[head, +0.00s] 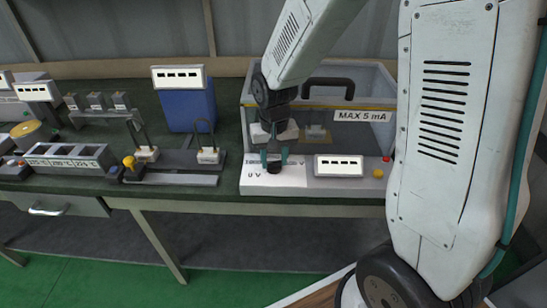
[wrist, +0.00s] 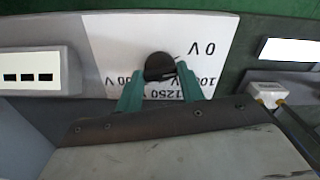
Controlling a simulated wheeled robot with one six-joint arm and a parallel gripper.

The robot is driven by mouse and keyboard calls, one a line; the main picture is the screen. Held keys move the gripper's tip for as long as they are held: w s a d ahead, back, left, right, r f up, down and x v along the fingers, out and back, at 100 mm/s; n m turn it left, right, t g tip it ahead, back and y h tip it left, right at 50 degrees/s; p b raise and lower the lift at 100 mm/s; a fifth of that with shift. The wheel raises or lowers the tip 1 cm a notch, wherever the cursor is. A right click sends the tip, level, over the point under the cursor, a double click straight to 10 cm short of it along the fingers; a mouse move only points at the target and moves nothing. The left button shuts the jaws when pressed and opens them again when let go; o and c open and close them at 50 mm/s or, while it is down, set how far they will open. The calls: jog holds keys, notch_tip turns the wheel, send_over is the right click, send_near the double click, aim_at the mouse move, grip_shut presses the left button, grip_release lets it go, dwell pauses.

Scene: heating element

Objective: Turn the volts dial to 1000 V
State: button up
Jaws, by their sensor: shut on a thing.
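The volts dial is a small black knob (wrist: 160,66) on a white scale panel (wrist: 110,35). In the head view the dial (head: 273,169) sits at the front left of the clear-sided box's base. My gripper (wrist: 160,82) points down at the dial, its two teal fingers on either side of it, shut on it. In the head view my gripper (head: 275,157) hides part of the panel. In the wrist view the markings appear upside down: 0 V at upper right, 1250 V below the dial, others partly covered. I cannot tell which mark the dial points to.
The clear-sided box (head: 345,85), labelled MAX 5 mA, stands behind the panel. A dashed display (head: 339,166), a yellow button (head: 378,174) and a red one (head: 386,159) lie right of the dial. A blue unit (head: 187,108) and a wired stand (head: 180,162) stand to the left.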

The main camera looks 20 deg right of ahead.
aim_at(273, 162)
jog(key=m, duration=0.4)
jog(key=shift+m, duration=2.2)
jog(key=shift+w+a, duration=0.1)
jog(key=o, duration=1)
notch_tip(273, 162, up, 8)
jog(key=shift+f, duration=0.1)
